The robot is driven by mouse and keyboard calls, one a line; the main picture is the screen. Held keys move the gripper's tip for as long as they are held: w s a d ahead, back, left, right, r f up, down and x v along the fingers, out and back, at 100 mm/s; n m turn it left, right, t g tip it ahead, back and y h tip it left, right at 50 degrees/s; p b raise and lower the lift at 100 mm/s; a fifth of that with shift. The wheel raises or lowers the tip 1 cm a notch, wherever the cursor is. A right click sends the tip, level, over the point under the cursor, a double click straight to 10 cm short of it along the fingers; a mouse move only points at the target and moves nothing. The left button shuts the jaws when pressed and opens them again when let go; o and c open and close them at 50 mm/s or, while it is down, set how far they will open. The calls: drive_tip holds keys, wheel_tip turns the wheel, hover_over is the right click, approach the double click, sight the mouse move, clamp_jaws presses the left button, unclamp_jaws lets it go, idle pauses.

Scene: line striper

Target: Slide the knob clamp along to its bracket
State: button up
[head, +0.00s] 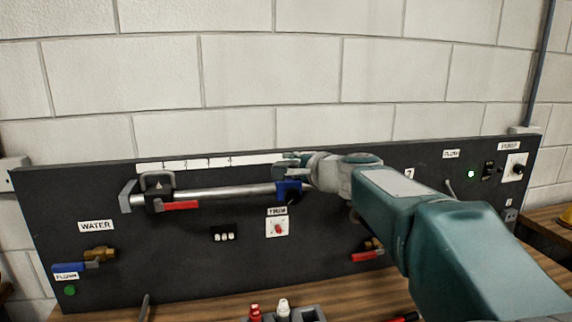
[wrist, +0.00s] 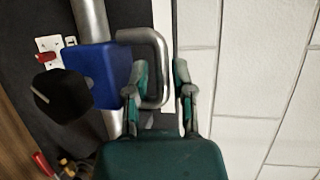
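The knob clamp is a blue block (head: 287,190) on a silver rail (head: 225,193) along the dark panel. In the wrist view, the blue block (wrist: 97,75) has a black knob (wrist: 63,95) on its left and a grey metal loop handle (wrist: 160,65) on its right. My gripper (wrist: 158,80) is open, its fingers on either side of the handle's outer bar with visible gaps. In the head view, my gripper (head: 297,163) is just above the blue block. A grey end bracket (head: 126,197) holds the rail's left end. My arm hides the rail's right end.
A black carriage (head: 157,190) with a handle and red lever (head: 181,206) sits near the rail's left end. Below the rail are a small counter (head: 223,236) and a red switch (head: 278,228). A wooden bench (head: 190,309) runs along the front.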

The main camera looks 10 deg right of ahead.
drive_tip(key=shift+w+a+f, duration=0.1)
drive_tip(key=shift+w+a, duration=0.05)
drive_tip(key=shift+w, duration=0.2)
clamp_jaws()
drive_tip(key=d, duration=0.6)
drive_tip(key=shift+f, duration=0.1)
